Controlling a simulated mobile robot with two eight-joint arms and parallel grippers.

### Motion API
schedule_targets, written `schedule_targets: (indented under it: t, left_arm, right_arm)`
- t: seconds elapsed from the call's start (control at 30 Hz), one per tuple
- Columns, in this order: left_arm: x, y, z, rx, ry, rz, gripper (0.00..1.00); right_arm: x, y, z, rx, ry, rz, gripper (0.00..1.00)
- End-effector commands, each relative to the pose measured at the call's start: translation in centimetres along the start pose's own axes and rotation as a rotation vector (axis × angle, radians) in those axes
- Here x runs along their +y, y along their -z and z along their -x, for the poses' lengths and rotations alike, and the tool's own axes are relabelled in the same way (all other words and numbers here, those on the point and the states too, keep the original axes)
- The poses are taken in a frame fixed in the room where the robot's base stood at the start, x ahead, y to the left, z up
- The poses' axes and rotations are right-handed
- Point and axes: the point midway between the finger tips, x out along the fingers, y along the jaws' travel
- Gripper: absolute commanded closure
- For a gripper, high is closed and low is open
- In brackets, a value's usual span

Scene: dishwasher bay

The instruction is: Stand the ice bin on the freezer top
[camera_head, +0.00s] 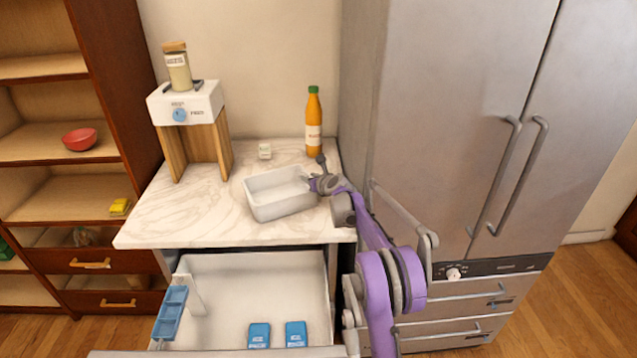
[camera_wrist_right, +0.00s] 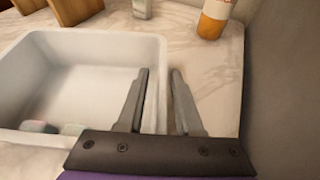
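The white ice bin (camera_head: 281,207) stands upright on the marble-patterned freezer top (camera_head: 190,215), near its right front part. It also shows in the right wrist view (camera_wrist_right: 85,48). My right gripper (camera_head: 313,184) is at the bin's right wall. In the right wrist view its two fingers (camera_wrist_right: 160,75) are spread, one inside the bin and one outside, with the wall between them and gaps beside it. My left gripper is not in view.
Below, an open white drawer (camera_head: 255,282) holds blue packs (camera_head: 259,335) and a blue tray (camera_head: 170,312). A tall steel fridge (camera_head: 440,130) stands right.

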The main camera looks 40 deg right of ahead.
Motion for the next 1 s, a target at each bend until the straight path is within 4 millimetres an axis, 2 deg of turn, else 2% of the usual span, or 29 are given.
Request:
schedule_targets:
  t: [0.3,0.5,0.67,0.87,0.93,1.0]
  left_arm:
    - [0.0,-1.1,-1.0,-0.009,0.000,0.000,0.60]
    - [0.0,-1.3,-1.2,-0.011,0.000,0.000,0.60]
    - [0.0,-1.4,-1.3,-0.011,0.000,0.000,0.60]
    - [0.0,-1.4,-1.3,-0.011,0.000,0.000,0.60]
    - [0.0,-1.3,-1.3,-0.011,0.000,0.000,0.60]
    - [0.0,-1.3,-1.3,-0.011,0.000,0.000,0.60]
  right_arm:
    - [-0.1,0.2,6.2,0.001,0.001,-0.002,0.65]
    - [-0.1,0.2,9.1,0.000,0.001,-0.002,0.65]
    - [0.0,0.1,10.1,0.000,0.001,-0.001,0.65]
    - [0.0,0.1,10.3,0.000,0.000,0.000,0.65]
    - [0.4,0.1,10.5,0.004,-0.005,0.018,0.65]
    - [1.9,0.1,11.2,0.018,-0.023,0.087,0.65]
